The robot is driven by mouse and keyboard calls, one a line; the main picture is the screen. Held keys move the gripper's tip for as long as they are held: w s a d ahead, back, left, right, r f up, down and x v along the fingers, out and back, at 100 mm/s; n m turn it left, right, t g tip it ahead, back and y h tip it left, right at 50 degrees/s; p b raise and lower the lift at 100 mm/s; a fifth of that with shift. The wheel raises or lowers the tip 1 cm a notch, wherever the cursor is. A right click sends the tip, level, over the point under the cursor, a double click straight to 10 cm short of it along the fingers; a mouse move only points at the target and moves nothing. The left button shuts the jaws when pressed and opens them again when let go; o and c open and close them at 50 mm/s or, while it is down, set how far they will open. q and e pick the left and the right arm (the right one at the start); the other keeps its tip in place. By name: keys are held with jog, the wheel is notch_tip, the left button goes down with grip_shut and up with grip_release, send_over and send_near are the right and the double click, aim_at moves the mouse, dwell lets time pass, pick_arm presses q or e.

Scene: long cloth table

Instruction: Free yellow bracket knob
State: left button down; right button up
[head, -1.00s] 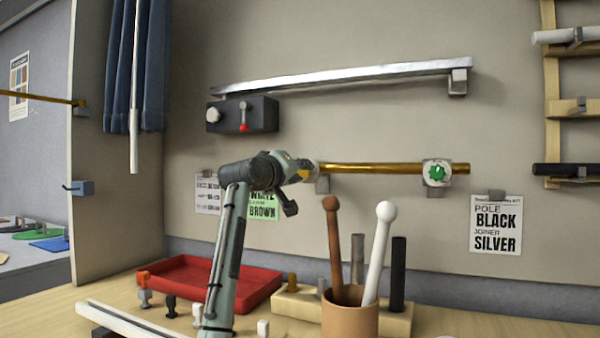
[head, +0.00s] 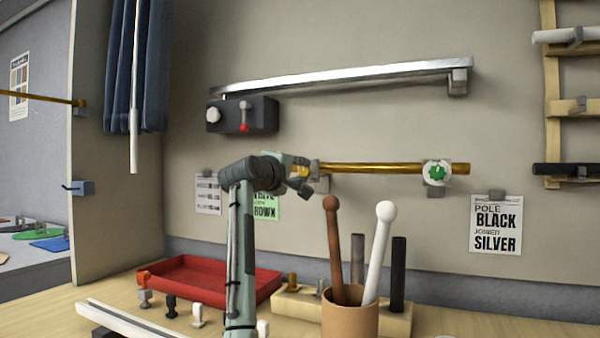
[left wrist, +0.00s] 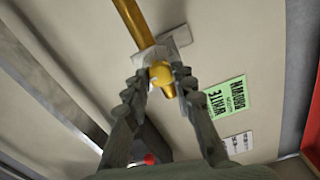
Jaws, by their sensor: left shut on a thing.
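The yellow bracket knob (head: 303,171) is at the left end of the brass pole (head: 385,168) on the wall. In the left wrist view the knob (left wrist: 160,74) sits between my fingertips, in front of a pale square bracket plate (left wrist: 150,56). My left gripper (head: 304,177) is shut on the knob, and its fingers (left wrist: 159,80) hide part of the knob's sides. A green knob (head: 437,173) sits on the right bracket of the same pole. My right gripper is in neither view.
A silver rail (head: 345,76) and a dark box (head: 242,115) with a red-tipped lever are above on the wall. Below are a red tray (head: 262,290), a brown cup (head: 350,318) holding two sticks, and small fittings. A green sign (head: 266,207) hangs behind my arm.

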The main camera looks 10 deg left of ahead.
pick_arm(q)
jog(key=shift+a+r, duration=0.1)
jog(key=shift+r, duration=0.1)
jog(key=c, duration=1.3)
grip_release()
jog(key=shift+f, duration=0.15)
jog(key=shift+o, duration=0.2)
notch_tip(320, 180, up, 10)
